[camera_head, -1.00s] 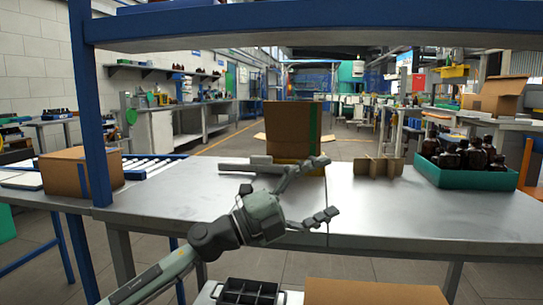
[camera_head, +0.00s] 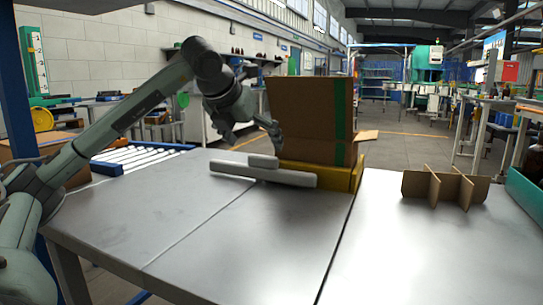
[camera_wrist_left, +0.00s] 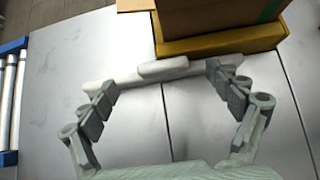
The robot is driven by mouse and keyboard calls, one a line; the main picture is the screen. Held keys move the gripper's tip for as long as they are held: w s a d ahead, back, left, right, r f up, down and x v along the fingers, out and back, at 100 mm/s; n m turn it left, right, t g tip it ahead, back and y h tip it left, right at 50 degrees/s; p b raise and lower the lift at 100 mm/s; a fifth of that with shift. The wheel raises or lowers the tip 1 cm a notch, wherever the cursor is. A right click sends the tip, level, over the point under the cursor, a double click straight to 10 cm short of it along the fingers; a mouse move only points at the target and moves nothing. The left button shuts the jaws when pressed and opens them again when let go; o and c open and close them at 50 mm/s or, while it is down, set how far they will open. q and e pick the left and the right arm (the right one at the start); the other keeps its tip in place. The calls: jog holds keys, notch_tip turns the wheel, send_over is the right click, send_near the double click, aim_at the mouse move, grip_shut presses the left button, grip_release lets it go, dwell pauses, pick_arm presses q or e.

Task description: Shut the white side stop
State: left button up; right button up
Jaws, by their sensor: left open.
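The white side stop (camera_head: 262,174) is a pale bar with a short raised block on it, low on the metal table. It lies on the left near side of the yellow frame (camera_head: 335,172), which holds a tall cardboard box (camera_head: 308,118). My left gripper (camera_head: 252,134) is open and empty above the stop, pointing down. In the left wrist view the stop (camera_wrist_left: 152,76) runs across between the two fingers (camera_wrist_left: 158,80), with the yellow frame (camera_wrist_left: 222,42) beyond it. I cannot tell whether a finger touches the stop. My right gripper is not in view.
A cardboard divider (camera_head: 445,188) stands on the table to the right, near a green crate (camera_head: 526,192) at the edge. A roller conveyor (camera_head: 130,158) lies to the left. The near tabletop (camera_head: 240,235) is bare.

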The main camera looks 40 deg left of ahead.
aim_at(263, 156)
pick_arm(q)
jog(key=x, duration=0.6)
jog(key=shift+w+f, duration=0.1)
jog(key=shift+f, duration=0.05)
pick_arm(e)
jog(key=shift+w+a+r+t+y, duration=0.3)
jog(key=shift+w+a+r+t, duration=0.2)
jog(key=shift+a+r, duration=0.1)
pick_arm(q)
jog(key=shift+c, duration=0.3)
